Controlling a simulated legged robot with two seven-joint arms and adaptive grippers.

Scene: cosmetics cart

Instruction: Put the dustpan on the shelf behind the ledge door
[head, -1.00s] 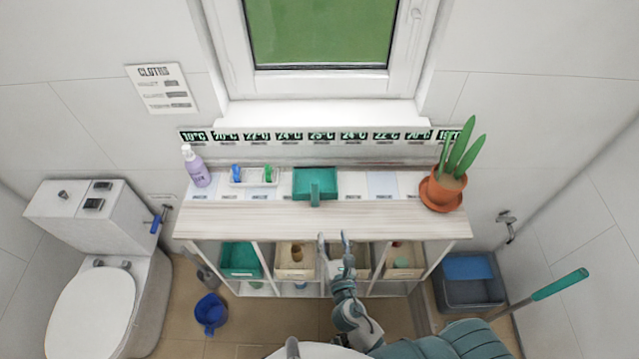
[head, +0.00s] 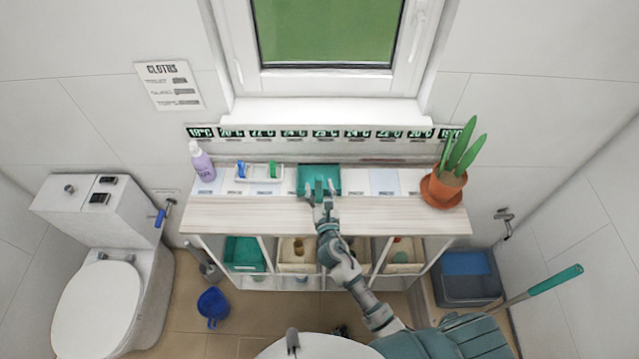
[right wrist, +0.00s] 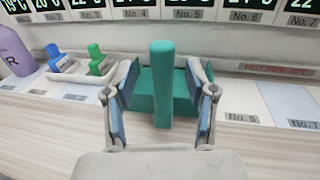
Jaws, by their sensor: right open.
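The teal dustpan (head: 319,173) lies on the ledge (head: 265,215), below the row of temperature displays. Its handle (right wrist: 162,85) points toward me in the right wrist view. My right gripper (head: 320,188) is over the ledge at the dustpan. Its fingers stand apart, one on each side of the handle, with visible gaps. It is open and holds nothing. Open shelf compartments (head: 297,262) show under the ledge. I cannot tell which part is the ledge door. My left gripper is not in view.
On the ledge, a purple bottle (head: 202,163) and a white tray (head: 258,173) with small blue and green bottles stand left of the dustpan. A potted plant (head: 444,187) stands at the right end. A toilet (head: 97,290) and blue jug (head: 213,305) are at left.

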